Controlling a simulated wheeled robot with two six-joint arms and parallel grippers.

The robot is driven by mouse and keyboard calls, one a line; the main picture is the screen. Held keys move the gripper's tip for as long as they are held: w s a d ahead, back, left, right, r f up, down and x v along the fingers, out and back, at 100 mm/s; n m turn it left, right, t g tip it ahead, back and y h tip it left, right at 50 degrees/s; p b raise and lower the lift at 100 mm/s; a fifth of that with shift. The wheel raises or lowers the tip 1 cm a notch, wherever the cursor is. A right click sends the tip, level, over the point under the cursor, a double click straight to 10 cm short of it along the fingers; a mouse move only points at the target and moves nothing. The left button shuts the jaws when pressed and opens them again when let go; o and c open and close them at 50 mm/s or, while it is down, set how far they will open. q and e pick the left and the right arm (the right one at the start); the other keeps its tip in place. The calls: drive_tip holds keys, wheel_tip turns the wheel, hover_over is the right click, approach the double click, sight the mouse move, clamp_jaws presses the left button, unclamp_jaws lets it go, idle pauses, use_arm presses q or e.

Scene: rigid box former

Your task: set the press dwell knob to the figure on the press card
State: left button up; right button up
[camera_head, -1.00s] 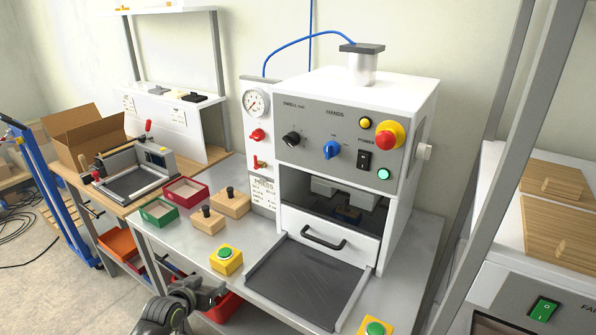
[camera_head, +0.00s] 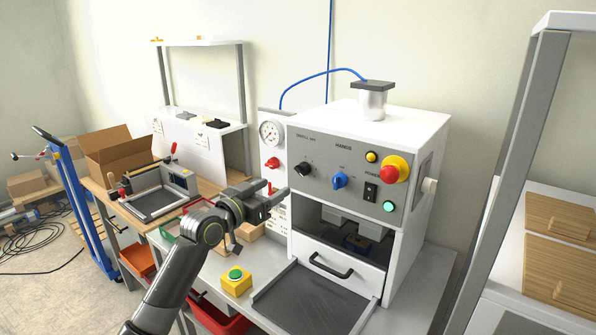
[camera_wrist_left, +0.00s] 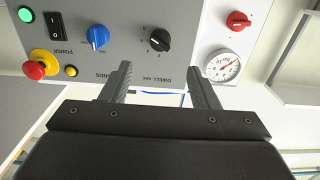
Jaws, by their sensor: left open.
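The press dwell knob (camera_head: 303,169) is a black knob on the grey panel of the white press (camera_head: 408,126), under a "DWELL" label. In the left wrist view the dwell knob (camera_wrist_left: 160,40) appears upside down, ahead of and between the finger lines. My left gripper (camera_head: 279,192) is open and empty, in front of the press's left side, below and left of the knob, apart from it. The press card (camera_head: 277,214) is mostly hidden behind my left gripper, and its figures cannot be read. My right gripper is not in view.
A blue knob (camera_head: 340,181), a red and yellow stop button (camera_head: 395,169) and a black power switch (camera_head: 370,192) share the panel. A pressure gauge (camera_head: 271,133) and red knob (camera_head: 272,163) are to its left. A yellow button box (camera_head: 236,281) stands on the bench.

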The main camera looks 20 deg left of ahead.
sight(299, 173)
use_arm(q)
drive_tip(key=p+x, duration=0.1)
drive_tip(key=x, duration=0.8)
drive_tip(key=shift+w+p, duration=0.15)
drive_tip(key=shift+p, duration=0.25)
drive_tip(key=shift+x, duration=0.95)
drive_tip(key=c, duration=1)
drive_tip(key=shift+o, duration=0.2)
